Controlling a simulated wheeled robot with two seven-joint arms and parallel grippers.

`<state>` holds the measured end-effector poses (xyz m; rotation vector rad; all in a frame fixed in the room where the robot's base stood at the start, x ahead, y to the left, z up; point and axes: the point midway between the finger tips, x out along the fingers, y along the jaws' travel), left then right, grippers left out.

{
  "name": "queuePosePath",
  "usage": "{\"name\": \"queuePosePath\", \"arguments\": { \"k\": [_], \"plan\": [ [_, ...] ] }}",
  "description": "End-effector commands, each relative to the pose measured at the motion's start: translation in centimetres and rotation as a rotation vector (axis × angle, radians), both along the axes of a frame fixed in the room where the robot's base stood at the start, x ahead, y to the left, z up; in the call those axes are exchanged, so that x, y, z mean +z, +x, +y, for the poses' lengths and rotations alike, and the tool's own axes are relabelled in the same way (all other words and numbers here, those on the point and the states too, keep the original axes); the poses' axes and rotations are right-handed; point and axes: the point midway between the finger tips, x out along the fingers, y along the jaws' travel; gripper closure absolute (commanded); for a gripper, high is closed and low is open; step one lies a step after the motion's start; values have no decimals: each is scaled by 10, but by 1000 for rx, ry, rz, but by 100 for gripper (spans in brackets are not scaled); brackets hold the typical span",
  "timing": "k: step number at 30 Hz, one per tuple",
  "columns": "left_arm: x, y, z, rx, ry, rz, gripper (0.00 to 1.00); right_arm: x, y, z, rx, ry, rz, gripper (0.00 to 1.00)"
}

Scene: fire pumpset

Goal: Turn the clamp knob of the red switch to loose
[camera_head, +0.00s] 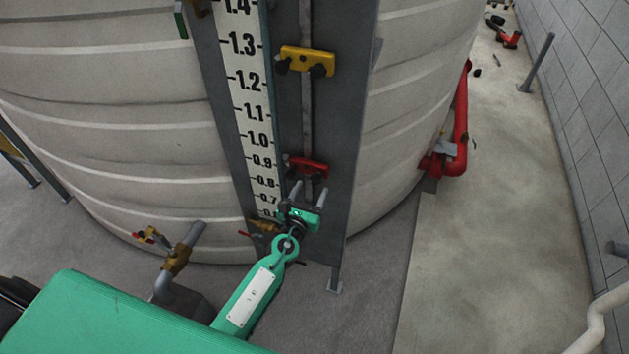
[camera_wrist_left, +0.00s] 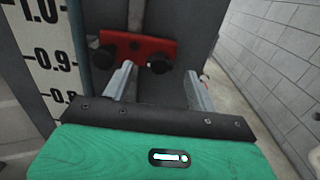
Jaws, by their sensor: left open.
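The red switch (camera_head: 310,167) is mounted on the vertical rod beside the white level scale (camera_head: 252,110), near the 0.9 mark. In the left wrist view the red switch (camera_wrist_left: 138,48) shows two black clamp knobs, a left one (camera_wrist_left: 103,57) and a right one (camera_wrist_left: 160,63). My left gripper (camera_head: 309,190) is just below the switch in the head view. In the left wrist view its two grey fingers (camera_wrist_left: 158,83) are apart and point at the switch, with nothing between them. Whether a fingertip touches a knob is unclear. My right gripper is not in view.
A yellow switch (camera_head: 307,60) sits higher on the same rod. The large ribbed tank (camera_head: 110,130) stands behind. A brass valve (camera_head: 176,261) with a grey pipe is at lower left. Red pipe (camera_head: 460,125) and open floor (camera_head: 500,230) are to the right.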

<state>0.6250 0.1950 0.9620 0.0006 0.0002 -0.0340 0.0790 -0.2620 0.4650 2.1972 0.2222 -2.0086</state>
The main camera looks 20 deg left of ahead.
Motion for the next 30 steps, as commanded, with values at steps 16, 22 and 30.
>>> {"name": "queuePosePath", "arguments": {
  "k": [16, 22, 30],
  "plan": [
    [-1, 39, -1, 0, 0, 1, 42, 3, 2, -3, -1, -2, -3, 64],
    [0, 38, -1, 0, 0, 1, 52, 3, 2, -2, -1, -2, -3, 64],
    [0, 38, -1, 0, -1, 1, 86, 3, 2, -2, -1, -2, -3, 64]
  ]
}}
